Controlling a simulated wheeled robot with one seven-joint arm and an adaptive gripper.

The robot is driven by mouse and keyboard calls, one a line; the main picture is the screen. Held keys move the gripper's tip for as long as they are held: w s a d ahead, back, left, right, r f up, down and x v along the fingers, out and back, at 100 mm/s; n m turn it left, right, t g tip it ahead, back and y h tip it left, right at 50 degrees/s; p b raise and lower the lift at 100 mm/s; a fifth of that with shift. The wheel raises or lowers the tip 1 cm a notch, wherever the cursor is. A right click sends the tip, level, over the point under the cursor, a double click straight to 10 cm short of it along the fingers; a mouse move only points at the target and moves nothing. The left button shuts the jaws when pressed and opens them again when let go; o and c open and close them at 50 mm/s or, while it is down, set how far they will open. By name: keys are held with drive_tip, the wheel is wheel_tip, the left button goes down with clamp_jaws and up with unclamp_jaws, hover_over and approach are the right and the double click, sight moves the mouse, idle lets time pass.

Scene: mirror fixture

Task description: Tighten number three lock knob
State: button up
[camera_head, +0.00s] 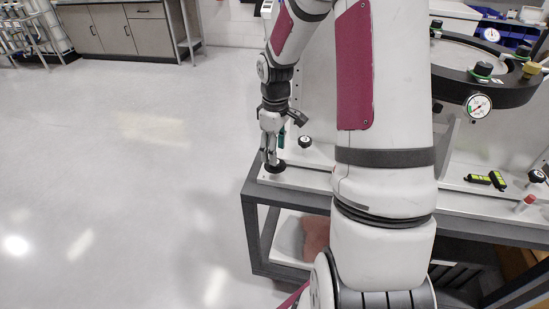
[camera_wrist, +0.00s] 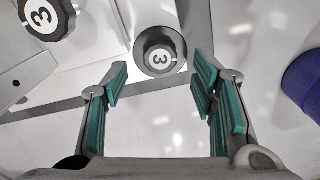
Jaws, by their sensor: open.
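A round black knob with a white face marked 3 (camera_wrist: 160,52) is in the wrist view, just beyond my fingertips and roughly centred between them. In the head view my gripper (camera_head: 272,155) points down over a black knob (camera_head: 275,167) at the bench's left corner. Another black knob (camera_head: 305,142) stands just right of it. Contact is unclear.
The bench edge (camera_head: 256,186) runs below my gripper. A dark ring (camera_head: 510,95) with gauges (camera_head: 479,105) stands at right. Black-and-yellow pieces (camera_head: 497,180) and a red-topped piece (camera_head: 527,202) lie on the bench. A blue cylinder (camera_wrist: 303,82) is at the wrist view's right. Left floor is clear.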

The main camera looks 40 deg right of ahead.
sight(275, 168)
drive_tip(key=shift+f, duration=1.85)
drive_tip(key=c, duration=1.1)
